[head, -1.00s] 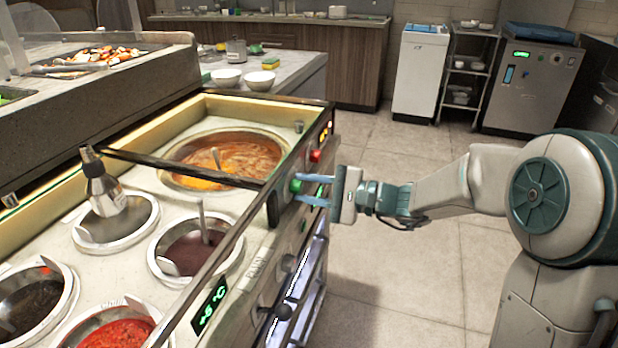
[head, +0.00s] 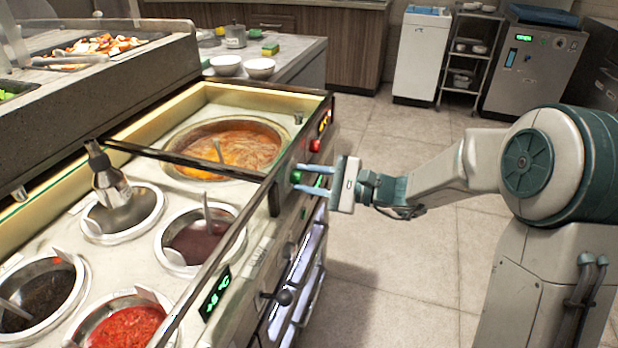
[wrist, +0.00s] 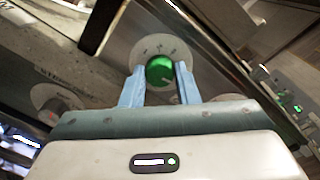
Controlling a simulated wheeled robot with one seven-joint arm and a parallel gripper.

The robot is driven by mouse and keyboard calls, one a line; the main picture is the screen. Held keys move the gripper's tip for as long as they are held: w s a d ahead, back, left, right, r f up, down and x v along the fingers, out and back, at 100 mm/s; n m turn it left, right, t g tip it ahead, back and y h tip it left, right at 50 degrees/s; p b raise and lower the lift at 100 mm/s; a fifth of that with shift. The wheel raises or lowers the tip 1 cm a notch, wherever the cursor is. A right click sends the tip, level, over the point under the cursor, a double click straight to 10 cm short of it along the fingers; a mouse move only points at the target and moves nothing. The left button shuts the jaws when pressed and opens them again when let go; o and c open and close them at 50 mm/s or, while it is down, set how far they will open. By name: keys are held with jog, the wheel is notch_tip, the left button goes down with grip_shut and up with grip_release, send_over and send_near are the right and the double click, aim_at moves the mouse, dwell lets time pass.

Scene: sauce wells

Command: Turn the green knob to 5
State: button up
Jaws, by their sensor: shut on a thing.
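The green knob (head: 296,177) is on the front panel of the sauce-well counter (head: 262,222). In the wrist view the green knob (wrist: 160,71) sits on a round pale dial plate (wrist: 160,46) with small dark marks. My gripper (head: 303,179) reaches the panel from the right. In the wrist view my gripper (wrist: 160,78) has one pale blue finger on each side of the knob, shut on it. A short light mark shows on the knob's lower right, but the dial's numbers are too small to read.
A red button (head: 315,146) sits on the panel beyond the knob. A lever with a dark ball (head: 284,297) sticks out nearer. Another knob (wrist: 58,105) shows at left in the wrist view.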

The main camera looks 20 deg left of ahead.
jog(key=o, duration=1)
jog(key=d, duration=0.4)
jog(key=d+p, duration=0.1)
jog(key=d, duration=0.9)
jog(key=shift+s+r+p, duration=0.2)
jog(key=shift+s+p, duration=0.15)
